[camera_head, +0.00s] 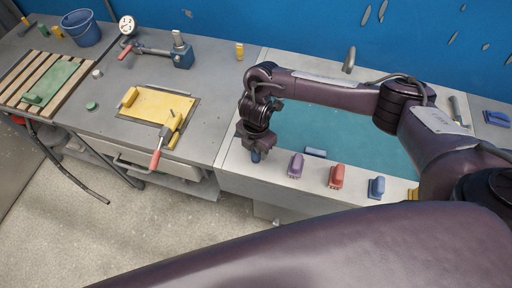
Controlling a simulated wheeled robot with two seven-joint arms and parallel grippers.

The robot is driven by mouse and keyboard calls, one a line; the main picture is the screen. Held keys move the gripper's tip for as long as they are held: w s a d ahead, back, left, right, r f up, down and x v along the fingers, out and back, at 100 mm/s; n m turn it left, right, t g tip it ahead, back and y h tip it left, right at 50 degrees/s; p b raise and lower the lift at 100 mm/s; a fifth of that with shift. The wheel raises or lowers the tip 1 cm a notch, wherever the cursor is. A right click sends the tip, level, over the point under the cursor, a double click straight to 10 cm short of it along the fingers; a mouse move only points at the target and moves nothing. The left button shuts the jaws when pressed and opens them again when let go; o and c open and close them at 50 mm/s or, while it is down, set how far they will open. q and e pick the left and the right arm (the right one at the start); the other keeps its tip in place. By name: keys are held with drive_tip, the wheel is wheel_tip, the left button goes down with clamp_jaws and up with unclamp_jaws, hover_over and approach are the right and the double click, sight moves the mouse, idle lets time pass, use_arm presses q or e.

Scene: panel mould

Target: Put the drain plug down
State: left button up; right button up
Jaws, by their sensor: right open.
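My right gripper (255,150) hangs fingers down over the pale front rim (235,165) of the teal panel mould (330,135). It is open. A small dark blue piece (256,157), which looks like the drain plug, shows at the fingertips, close to the rim. The fingers hide part of it, and I cannot tell whether it touches them. My left gripper is not in view.
Purple (296,166), red (336,176) and blue (377,187) blocks stand along the rim, right of my gripper. A small blue bar (315,153) lies at the mould's front edge. A grey workbench (210,95) with a yellow board (158,105) stands at left.

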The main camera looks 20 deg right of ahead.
wheel_tip(320, 180, up, 12)
drive_tip(key=p, duration=0.1)
drive_tip(key=shift+f+p, duration=0.2)
drive_tip(key=shift+p, duration=0.15)
idle(0.4)
